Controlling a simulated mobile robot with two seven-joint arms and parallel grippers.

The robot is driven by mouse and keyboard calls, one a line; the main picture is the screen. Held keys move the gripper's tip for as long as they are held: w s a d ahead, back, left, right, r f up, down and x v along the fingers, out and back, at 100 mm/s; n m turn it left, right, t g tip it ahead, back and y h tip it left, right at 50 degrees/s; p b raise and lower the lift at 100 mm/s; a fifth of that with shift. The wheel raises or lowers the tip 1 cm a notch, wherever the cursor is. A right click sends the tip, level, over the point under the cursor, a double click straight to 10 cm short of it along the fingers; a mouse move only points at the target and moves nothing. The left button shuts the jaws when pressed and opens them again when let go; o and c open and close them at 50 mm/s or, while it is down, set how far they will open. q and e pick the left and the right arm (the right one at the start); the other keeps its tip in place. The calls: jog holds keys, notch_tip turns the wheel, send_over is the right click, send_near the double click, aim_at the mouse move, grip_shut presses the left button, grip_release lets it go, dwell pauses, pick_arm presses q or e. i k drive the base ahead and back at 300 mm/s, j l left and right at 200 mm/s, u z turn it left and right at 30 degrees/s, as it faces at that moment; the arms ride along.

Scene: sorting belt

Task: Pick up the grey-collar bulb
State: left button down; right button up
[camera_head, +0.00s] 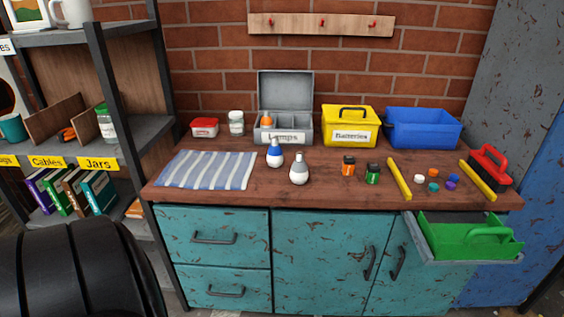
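The grey-collar bulb (299,169) stands on the wooden worktop, near its front edge, with its white globe down and its grey collar up. A blue-collar bulb (275,154) stands just behind it and to the left, apart from it. A grey box labelled Lamps (286,137) stands open behind the bulbs, its lid raised. An orange-collar bulb (267,122) sits in its left compartment. Neither of my grippers shows in the view.
A striped cloth (207,170) lies left of the bulbs. Two batteries (348,166) (373,173) stand to the right, before the yellow Batteries box (348,124). Yellow strips (399,178) flank several coloured caps. A green tray (468,238) sits in an open drawer.

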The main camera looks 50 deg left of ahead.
aim_at(298, 171)
jog(key=u, duration=1.4)
